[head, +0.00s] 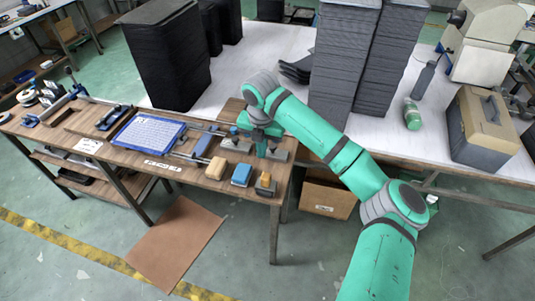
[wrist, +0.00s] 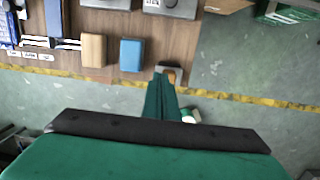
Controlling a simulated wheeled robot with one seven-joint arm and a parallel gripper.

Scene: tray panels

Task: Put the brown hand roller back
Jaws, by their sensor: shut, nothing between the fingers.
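At the front right corner of the wooden bench, a small grey block carries a tan-brown piece (head: 265,182), likely the brown hand roller. In the wrist view, a brown rounded piece (wrist: 172,76) shows on a grey plate, partly hidden behind my gripper. My gripper (head: 261,152) is above the right end of the bench, behind the brown piece in the head view. In the wrist view my gripper's narrow green fingers (wrist: 160,96) are together, with nothing seen between them. I cannot tell its exact height above the bench.
A tan block (head: 216,168) and a blue block (head: 241,174) lie left of the brown piece. Grey metal pieces with dark knobs (head: 236,143) stand behind them. A blue tray (head: 148,133) lies further left. Tall black stacks (head: 343,55) stand on the white table behind.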

